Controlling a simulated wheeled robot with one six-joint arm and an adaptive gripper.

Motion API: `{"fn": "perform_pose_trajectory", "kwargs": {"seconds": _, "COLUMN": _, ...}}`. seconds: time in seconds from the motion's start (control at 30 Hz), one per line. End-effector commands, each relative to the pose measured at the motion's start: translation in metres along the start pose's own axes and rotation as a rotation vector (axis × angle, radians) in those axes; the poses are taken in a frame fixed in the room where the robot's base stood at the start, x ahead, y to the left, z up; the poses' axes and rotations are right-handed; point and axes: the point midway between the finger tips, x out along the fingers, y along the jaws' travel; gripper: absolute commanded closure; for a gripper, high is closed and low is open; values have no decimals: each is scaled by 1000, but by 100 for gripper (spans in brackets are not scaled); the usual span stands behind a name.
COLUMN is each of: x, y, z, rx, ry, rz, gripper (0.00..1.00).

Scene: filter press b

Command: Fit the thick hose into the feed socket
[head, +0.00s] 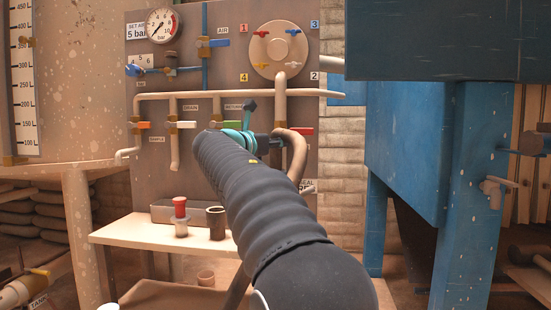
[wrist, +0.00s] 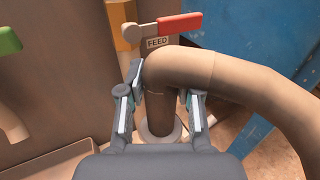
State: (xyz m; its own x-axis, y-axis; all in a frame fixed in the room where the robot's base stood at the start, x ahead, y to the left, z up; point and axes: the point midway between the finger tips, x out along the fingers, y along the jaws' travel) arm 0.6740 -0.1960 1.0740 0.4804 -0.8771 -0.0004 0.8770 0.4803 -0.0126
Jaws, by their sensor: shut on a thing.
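The thick brown hose (wrist: 235,75) arches across the wrist view from the right and turns down between my fingers. My gripper (wrist: 162,110) is shut on the hose, one finger on each side of the down-turned part. A pale ring (wrist: 150,138) surrounds the lower end there; I cannot tell whether it is the feed socket or a collar on the hose, nor how deep the end sits. The FEED label (wrist: 157,43) and red valve handle (wrist: 180,25) are just beyond. In the head view the hose (head: 297,155) shows beside my arm, which hides its end.
The panel carries a gauge (head: 162,27), several valves and a green handle (head: 203,125). A bench (head: 115,234) below holds a red-topped piece (head: 180,207) and a dark cup (head: 215,222). The blue tank (head: 405,140) stands close on the right.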

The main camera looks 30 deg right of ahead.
Motion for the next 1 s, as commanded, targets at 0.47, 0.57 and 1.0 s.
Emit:
{"fn": "perform_pose_trajectory", "kwargs": {"seconds": 0.47, "x": 0, "y": 0, "z": -38, "rx": 0, "ry": 1, "rz": 1, "gripper": 100}}
{"fn": "perform_pose_trajectory", "kwargs": {"seconds": 0.57, "x": 0, "y": 1, "z": -39, "rx": -1, "ry": 1, "rz": 1, "gripper": 51}}
{"fn": "perform_pose_trajectory", "kwargs": {"seconds": 1.0, "x": -6, "y": 1, "z": -38, "rx": 0, "ry": 1, "rz": 2, "gripper": 41}}
